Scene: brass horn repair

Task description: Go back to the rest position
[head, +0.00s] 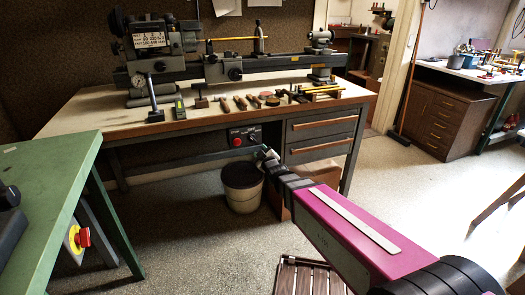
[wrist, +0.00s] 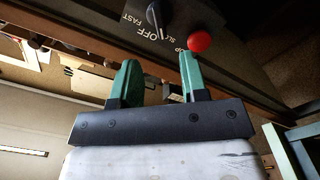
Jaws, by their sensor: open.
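My gripper (head: 266,154) is at the end of my magenta arm, in front of the workbench (head: 110,122) and below its top, left of the drawers. In the wrist view, the two green fingers of my gripper (wrist: 157,75) stand apart with nothing between them. Beyond the fingertips is the bench's dark control panel with a switch knob (wrist: 153,14) and a red button (wrist: 199,41). A gap shows between fingers and panel in the head view, though its depth is hard to tell.
A lathe (head: 230,66) and several hand tools lie along the bench top. A bin (head: 242,186) stands on the floor below my gripper. A green table (head: 45,180) with a red emergency button (head: 83,237) is at left. Floor at right (head: 400,190) is clear.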

